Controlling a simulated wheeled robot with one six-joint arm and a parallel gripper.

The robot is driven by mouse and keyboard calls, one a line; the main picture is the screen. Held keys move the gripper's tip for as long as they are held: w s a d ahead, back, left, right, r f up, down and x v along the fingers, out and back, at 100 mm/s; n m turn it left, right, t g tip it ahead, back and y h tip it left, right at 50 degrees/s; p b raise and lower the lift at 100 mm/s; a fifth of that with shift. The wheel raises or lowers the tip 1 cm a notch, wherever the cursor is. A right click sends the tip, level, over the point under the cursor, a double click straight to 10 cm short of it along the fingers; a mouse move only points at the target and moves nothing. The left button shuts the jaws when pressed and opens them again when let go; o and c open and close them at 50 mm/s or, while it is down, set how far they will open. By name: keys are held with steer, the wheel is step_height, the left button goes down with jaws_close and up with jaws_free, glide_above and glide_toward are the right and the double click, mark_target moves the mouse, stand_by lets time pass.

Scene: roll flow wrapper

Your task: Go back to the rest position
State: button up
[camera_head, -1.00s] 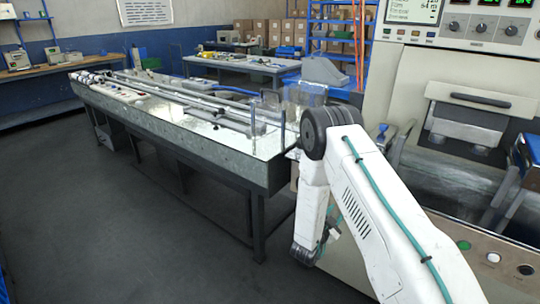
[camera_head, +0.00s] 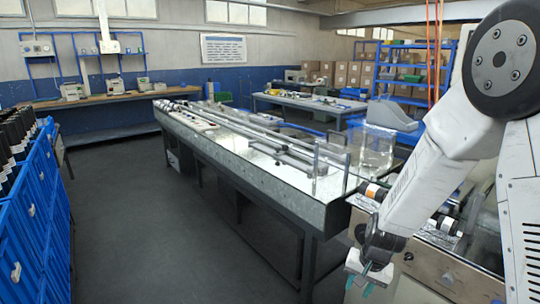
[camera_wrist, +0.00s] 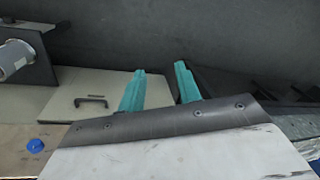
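My gripper (camera_head: 362,284) hangs low at the lower right of the head view, below my white arm, beside the machine. In the wrist view, its two teal fingers (camera_wrist: 160,70) stand apart with nothing between them, so it is open and empty. Behind the fingers lie dark floor and a pale panel with a black handle (camera_wrist: 90,102).
A long conveyor table (camera_head: 322,214) stands in the middle, left of my arm. Blue crates (camera_head: 32,235) with dark rolls stand at the left. Machine parts with rollers (camera_head: 443,224) are close to my arm at right. Grey floor (camera_head: 150,220) between crates and conveyor is clear.

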steer(key=s+d+r+n, duration=0.1)
steer(key=s+r+n, duration=0.1)
steer(key=s+r, duration=1.1)
steer(key=s+d+r+n+h, duration=0.1)
steer(key=s+r+n, duration=0.2)
steer(key=s+r, duration=1.1)
steer(key=shift+d+r, duration=0.25)
steer(key=shift+s+d, duration=0.1)
